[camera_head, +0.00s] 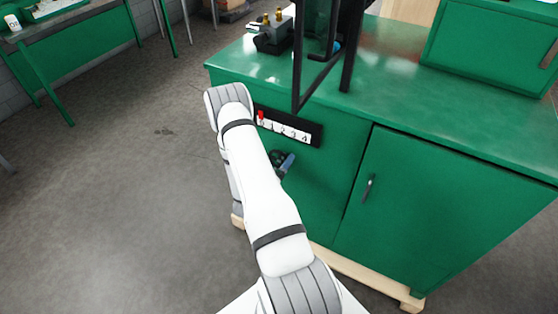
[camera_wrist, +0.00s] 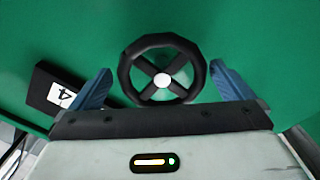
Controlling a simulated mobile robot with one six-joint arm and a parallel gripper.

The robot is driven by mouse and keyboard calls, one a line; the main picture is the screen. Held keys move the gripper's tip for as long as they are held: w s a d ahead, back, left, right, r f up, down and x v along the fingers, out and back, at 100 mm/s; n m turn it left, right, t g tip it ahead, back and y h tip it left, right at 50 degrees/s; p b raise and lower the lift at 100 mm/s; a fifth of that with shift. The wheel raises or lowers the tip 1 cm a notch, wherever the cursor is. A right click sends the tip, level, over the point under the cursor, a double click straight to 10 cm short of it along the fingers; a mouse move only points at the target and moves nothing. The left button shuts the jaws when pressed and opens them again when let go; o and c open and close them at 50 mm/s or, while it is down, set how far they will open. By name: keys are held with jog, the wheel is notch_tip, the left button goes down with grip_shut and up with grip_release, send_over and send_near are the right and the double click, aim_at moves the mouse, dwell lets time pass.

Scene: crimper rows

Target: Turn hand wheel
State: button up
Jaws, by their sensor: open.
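The hand wheel (camera_wrist: 163,80) is black with a round rim, crossed spokes and a white hub. It faces me on the green cabinet front in the wrist view. My gripper (camera_wrist: 160,72) is open, with one blue finger on each side of the wheel. Gaps show between the fingers and the rim, so it does not grip it. In the head view my arm hides most of this spot; one blue finger of my gripper (camera_head: 287,163) shows beside a small dark shape that I cannot make out clearly.
A black number strip (camera_head: 290,129) with a red marker at its left end is on the green cabinet (camera_head: 400,205) above my gripper. The strip's end with the 4 (camera_wrist: 58,95) shows beside the left finger in the wrist view. A door handle (camera_head: 369,187) sticks out to the right.

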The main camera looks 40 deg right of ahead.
jog(key=shift+x, duration=0.9)
jog(key=shift+c, duration=0.3)
jog(key=c, duration=0.8)
jog(key=shift+o, duration=0.2)
jog(key=shift+a, duration=0.25)
jog(key=shift+d, duration=0.15)
